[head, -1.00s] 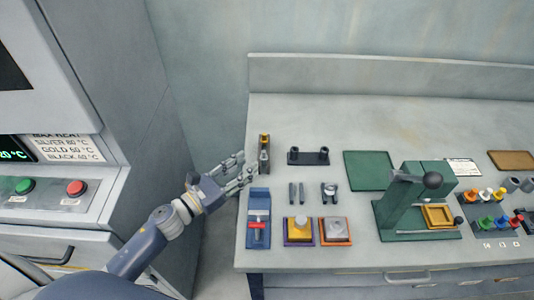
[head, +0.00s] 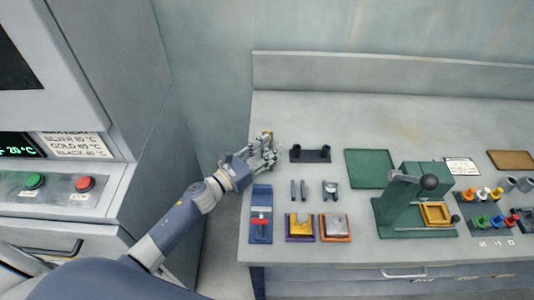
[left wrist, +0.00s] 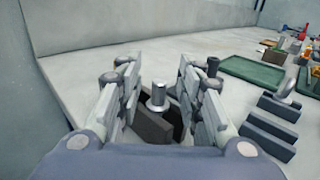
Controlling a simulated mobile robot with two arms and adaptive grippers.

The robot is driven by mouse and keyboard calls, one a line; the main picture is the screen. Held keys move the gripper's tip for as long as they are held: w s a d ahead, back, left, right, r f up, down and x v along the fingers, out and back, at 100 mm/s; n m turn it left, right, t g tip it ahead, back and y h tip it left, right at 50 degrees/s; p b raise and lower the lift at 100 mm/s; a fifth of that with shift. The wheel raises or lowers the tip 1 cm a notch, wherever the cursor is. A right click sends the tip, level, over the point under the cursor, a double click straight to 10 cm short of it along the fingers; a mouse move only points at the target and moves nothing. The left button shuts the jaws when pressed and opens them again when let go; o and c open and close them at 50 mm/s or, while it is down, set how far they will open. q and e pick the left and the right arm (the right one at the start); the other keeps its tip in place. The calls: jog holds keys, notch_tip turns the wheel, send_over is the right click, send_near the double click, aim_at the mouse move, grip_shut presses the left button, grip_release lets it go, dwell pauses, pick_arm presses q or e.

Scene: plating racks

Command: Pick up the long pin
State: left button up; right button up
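A silver pin (left wrist: 158,97) stands upright in a dark block (left wrist: 153,128) in the left wrist view. I take it for the long pin, though its full length is hidden. My left gripper (left wrist: 158,88) is open, with its fingers on either side of the pin and a visible gap to each. In the head view, my left gripper (head: 268,150) covers most of the block at the bench's left end, with a bit of orange showing behind it. My right gripper is not in view.
A dark two-post holder (head: 310,155) stands just right of the gripper. A green press (head: 420,200) stands farther right.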

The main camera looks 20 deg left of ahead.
pick_arm(q)
jog(key=shift+c, duration=0.3)
grip_shut()
jog(key=shift+r, duration=0.1)
